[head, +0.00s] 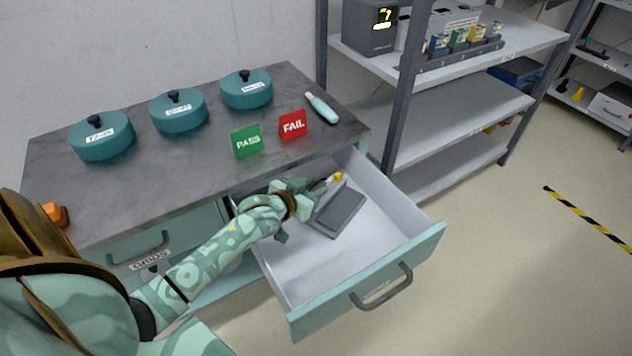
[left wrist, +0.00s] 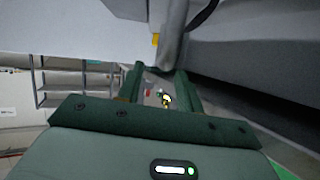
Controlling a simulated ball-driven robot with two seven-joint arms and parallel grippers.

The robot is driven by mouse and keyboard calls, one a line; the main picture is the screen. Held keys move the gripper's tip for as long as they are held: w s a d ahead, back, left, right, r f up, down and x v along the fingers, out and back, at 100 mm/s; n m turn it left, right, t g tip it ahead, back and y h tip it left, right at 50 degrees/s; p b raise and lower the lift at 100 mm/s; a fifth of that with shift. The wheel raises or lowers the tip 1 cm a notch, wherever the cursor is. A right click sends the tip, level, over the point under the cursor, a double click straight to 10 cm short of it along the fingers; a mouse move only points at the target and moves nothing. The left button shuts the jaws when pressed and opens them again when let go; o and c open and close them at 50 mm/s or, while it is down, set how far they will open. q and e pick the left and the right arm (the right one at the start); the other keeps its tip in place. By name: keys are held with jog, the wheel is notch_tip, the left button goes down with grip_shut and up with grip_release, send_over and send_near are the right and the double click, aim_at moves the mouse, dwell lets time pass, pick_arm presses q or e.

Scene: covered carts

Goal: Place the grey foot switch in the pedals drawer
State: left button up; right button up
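The grey foot switch (head: 343,208) is inside the open right-hand drawer (head: 427,250), near its back left part. It looks tilted, and I cannot tell whether it touches the drawer floor. My left gripper (head: 318,188) reaches into the drawer at the switch's left side. The drawer's label is not readable here. My right gripper is not in view.
A shut drawer (head: 150,250) is to the left. On the cart top are several teal lidded pots (head: 103,137), a green PASS sign (head: 247,141), a red FAIL sign (head: 293,125) and a pale-handled tool (head: 322,108). A grey shelf rack (head: 450,130) stands close behind the drawer.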

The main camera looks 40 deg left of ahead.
pick_arm(q)
jog(key=shift+p+v, duration=0.7)
jog(key=shift+v, duration=1.55)
